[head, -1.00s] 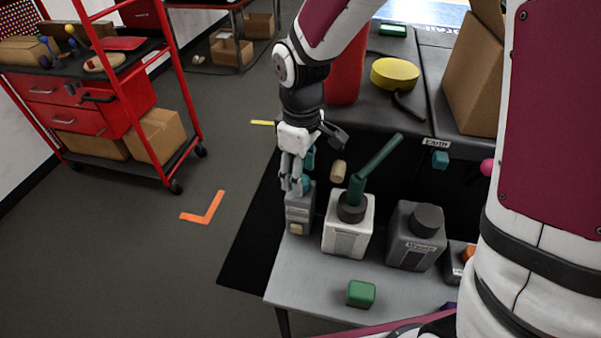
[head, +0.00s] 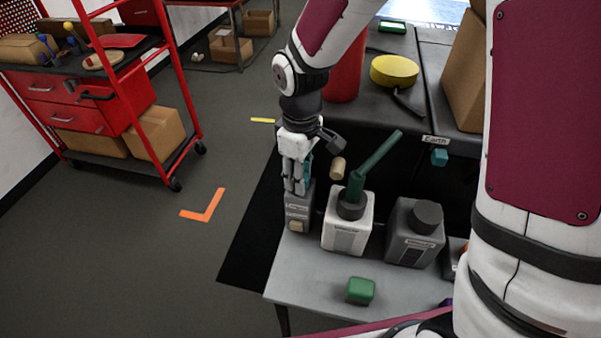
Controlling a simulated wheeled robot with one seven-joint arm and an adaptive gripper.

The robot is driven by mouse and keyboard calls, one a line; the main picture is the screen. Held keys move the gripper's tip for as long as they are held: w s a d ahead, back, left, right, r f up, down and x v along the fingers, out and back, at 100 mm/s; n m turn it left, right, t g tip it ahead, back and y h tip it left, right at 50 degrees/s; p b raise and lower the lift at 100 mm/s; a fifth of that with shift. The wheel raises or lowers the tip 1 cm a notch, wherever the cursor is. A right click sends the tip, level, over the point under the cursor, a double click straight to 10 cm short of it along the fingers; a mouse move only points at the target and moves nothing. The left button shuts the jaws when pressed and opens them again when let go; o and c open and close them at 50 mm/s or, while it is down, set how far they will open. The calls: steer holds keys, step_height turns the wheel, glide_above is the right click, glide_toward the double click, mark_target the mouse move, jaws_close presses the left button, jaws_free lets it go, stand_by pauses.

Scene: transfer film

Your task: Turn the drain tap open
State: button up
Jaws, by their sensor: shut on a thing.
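The drain tap appears to be the teal piece (head: 307,169) at the bench front, mostly hidden behind my fingers. My gripper (head: 296,184) points down and is shut on this teal piece, just above a small grey container (head: 298,212). How far the tap is turned cannot be seen. A beige cylinder (head: 338,168) sticks out just right of the gripper. A white can (head: 347,228) with a dark cap stands to the right, with a green angled tube (head: 375,165) rising from its top.
A dark grey can (head: 414,238) and a green block (head: 360,290) are on the low grey table (head: 310,273). A red cylinder (head: 344,75) and a yellow disc (head: 395,72) are on the bench. A teal block (head: 439,157) sits below the "Earth" label (head: 435,141).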

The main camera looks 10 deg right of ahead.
steer(key=shift+m, duration=0.3)
steer(key=m, duration=0.3)
steer(key=shift+m+p, duration=0.35)
steer(key=shift+m, duration=0.05)
steer(key=m+p, duration=0.1)
steer(key=m, duration=0.3)
steer(key=shift+r+m, duration=0.1)
steer(key=shift+m, duration=0.2)
steer(key=m+p, duration=0.1)
steer(key=m, duration=0.3)
steer(key=shift+p, duration=0.4)
steer(key=shift+m+p, duration=0.85)
steer(key=shift+m, duration=1.55)
steer(key=o, duration=1.1)
steer(key=shift+o, duration=0.2)
